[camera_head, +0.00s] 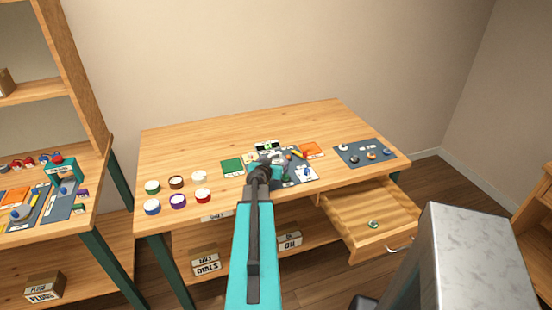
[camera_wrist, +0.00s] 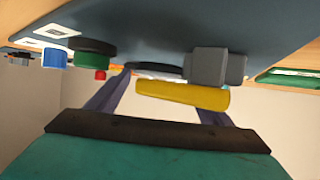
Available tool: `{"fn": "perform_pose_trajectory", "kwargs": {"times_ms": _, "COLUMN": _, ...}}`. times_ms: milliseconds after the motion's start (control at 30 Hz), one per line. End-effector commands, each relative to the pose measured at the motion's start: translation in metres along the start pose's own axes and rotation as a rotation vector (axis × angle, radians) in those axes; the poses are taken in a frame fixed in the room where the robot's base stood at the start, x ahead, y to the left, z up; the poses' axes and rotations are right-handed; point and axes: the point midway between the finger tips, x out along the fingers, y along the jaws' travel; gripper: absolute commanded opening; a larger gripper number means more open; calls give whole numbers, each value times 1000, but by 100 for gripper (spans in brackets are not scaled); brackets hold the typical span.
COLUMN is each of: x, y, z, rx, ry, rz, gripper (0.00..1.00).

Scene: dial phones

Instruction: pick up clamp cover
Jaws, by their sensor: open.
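I cannot tell for sure which part is the clamp cover. Small parts crowd a dark mat (camera_head: 297,180) on the middle table, and my arm hides some of them. My gripper (camera_head: 270,162) is over this mat. In the wrist view the mat (camera_wrist: 160,30) fills the top, and my gripper (camera_wrist: 165,98) has its two dark fingers spread. A yellow bar (camera_wrist: 182,95) and a grey block (camera_wrist: 216,67) show by the fingers, with no clear grip on either. A green round part (camera_wrist: 82,58) and a blue knob (camera_wrist: 54,58) are to the left.
Several coloured jars (camera_head: 178,201) stand on the table's left. Another dark mat (camera_head: 378,158) with small parts lies at right. A drawer (camera_head: 350,222) is pulled out at front right, with a small green part (camera_head: 373,224) inside. The table's back is clear.

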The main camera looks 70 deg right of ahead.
Motion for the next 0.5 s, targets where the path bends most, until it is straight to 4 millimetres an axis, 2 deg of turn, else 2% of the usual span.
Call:
{"fn": "perform_pose_trajectory", "kwargs": {"times_ms": 200, "x": 12, "y": 0, "z": -1, "rx": 0, "ry": 0, "rz": -1, "gripper": 74}}
{"fn": "perform_pose_trajectory", "kwargs": {"times_ms": 500, "x": 12, "y": 0, "z": 0, "rx": 0, "ry": 0, "rz": -1, "gripper": 74}}
